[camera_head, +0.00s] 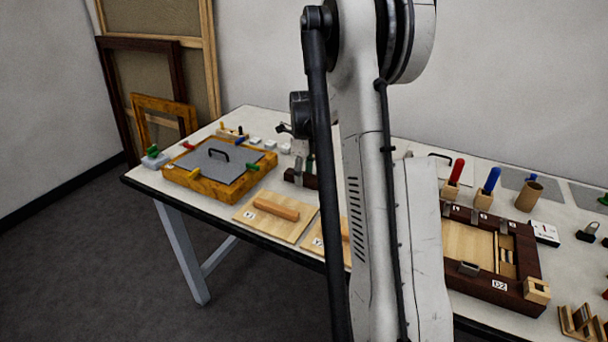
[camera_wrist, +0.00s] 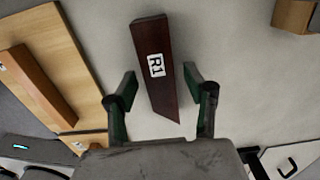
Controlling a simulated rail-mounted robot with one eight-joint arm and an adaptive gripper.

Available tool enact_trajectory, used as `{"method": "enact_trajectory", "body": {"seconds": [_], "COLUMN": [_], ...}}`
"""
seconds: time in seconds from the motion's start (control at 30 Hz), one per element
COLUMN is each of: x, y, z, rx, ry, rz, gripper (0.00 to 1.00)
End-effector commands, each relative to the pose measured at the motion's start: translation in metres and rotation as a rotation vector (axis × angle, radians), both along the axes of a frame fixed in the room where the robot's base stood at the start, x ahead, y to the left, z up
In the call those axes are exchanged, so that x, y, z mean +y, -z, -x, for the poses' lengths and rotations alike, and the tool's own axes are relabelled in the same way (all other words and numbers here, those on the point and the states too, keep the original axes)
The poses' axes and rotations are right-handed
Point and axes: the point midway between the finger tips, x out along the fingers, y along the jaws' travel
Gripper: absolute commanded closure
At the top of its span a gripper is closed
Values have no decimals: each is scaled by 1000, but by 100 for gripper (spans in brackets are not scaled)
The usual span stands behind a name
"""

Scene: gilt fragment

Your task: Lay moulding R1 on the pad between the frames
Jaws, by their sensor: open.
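Moulding R1 (camera_wrist: 168,88) is a dark brown strip with a white "R1" label, lying on the pale tabletop in the wrist view. Its lower end has a slanted cut. My gripper (camera_wrist: 160,78) is open, with one finger on each side of the moulding and a visible gap on both sides. In the head view a gilt frame (camera_head: 188,181) lies at the left of the table and a dark frame (camera_head: 515,297), labelled D2, at the right. My arm hides much of the table between them, and I cannot pick out the pad.
Pale wooden boards (camera_head: 255,225) with raised bars lie between the frames along the front edge; one shows in the wrist view (camera_wrist: 62,38). A grey plate (camera_head: 203,166) with a black handle sits in the gilt frame. Red and blue (camera_head: 491,181) handled tools stand behind the dark frame.

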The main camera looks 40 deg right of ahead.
Motion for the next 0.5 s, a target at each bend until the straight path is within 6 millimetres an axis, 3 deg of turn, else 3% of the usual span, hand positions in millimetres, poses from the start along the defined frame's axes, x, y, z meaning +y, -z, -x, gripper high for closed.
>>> {"method": "enact_trajectory", "body": {"seconds": [0.17, 0.5], "x": [0, 0], "y": [-20, -87], "z": [0, 0], "rx": [0, 0], "ry": [0, 0], "rz": [0, 0], "gripper": [52, 52]}}
